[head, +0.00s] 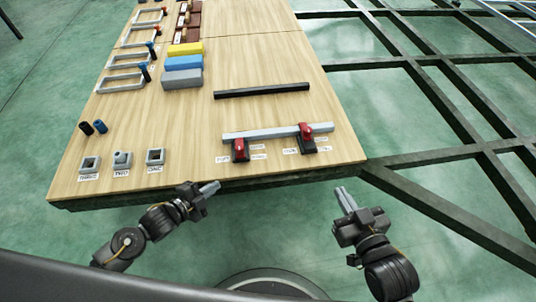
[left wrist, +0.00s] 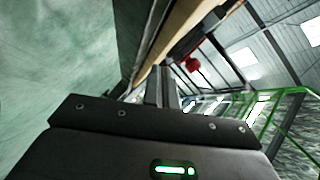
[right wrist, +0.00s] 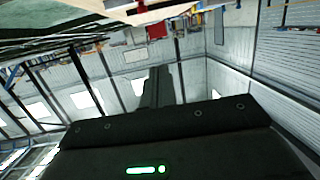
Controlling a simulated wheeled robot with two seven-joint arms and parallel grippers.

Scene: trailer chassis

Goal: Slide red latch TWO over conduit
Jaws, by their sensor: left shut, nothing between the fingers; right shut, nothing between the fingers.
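A light grey conduit (head: 272,133) lies near the table's front edge, across two dark supports. A red latch (head: 306,130) at the right support overlaps the conduit in the head view. The other red latch (head: 239,144) is at the left support and shows mostly in front of the conduit. The labels beside them are too small to read, so I cannot tell which is TWO. My left gripper (head: 208,188) is shut and empty, off the front edge below the left latch. My right gripper (head: 345,199) is shut and empty, off the front edge, right of the right latch.
A black bar (head: 262,91) lies behind the conduit. Square sockets (head: 122,158) stand at the table's front left. Blue, yellow and grey blocks (head: 183,63) and several handles lie farther back. A dark chassis frame (head: 440,95) runs along the right side.

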